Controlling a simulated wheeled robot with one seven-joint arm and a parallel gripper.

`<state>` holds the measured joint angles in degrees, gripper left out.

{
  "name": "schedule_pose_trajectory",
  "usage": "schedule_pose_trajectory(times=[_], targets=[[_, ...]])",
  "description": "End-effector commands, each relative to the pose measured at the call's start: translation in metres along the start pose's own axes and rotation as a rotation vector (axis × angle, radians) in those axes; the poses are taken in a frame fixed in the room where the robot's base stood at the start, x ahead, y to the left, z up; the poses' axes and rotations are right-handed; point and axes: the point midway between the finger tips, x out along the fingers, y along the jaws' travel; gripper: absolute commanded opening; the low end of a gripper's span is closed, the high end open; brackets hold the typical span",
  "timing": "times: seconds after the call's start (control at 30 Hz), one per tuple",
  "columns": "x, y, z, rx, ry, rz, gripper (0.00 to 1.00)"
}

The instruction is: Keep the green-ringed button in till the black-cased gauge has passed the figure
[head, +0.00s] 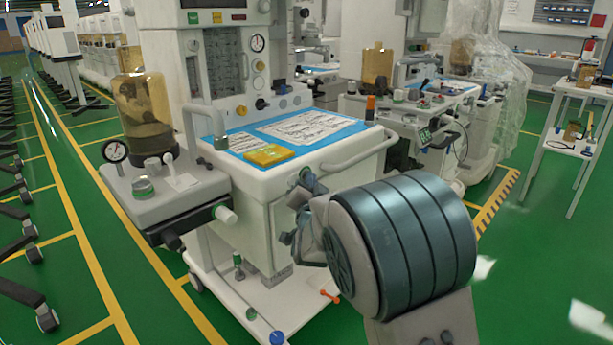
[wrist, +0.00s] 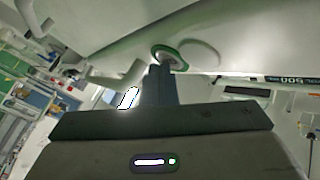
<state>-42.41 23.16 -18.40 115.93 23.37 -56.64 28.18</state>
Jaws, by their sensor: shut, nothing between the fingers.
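A round gauge with a black case and white face (head: 115,151) stands at the left end of the cart's side shelf; its needle and figures are too small to read. My gripper (head: 303,180) is at the cart's front panel, below the worktop's right part. In the wrist view its shut fingers (wrist: 160,72) reach to a round button with a green ring (wrist: 170,55) on a pale panel. The fingertips overlap the ring's lower left part and seem to touch it. I cannot tell whether the button is pressed in. In the head view my gripper and arm mostly hide that spot.
The cart's worktop (head: 330,152) carries printed sheets and a yellow packet (head: 269,155). A second cart is to the right.

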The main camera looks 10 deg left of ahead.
Motion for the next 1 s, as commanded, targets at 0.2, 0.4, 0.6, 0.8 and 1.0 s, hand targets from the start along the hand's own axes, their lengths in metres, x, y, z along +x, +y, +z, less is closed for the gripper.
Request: schedule_pose_trajectory(times=[0.2,0.4,0.6,0.8,1.0], targets=[[-0.003,0.003,-0.001,0.001,0.000,-0.001,0.00],[-0.011,0.009,-0.007,0.001,0.002,0.000,0.00],[-0.012,0.009,-0.009,0.000,0.000,0.000,0.00],[-0.013,0.010,-0.009,0.000,0.001,0.000,0.00],[-0.026,0.020,-0.018,0.002,0.002,0.000,0.00]])
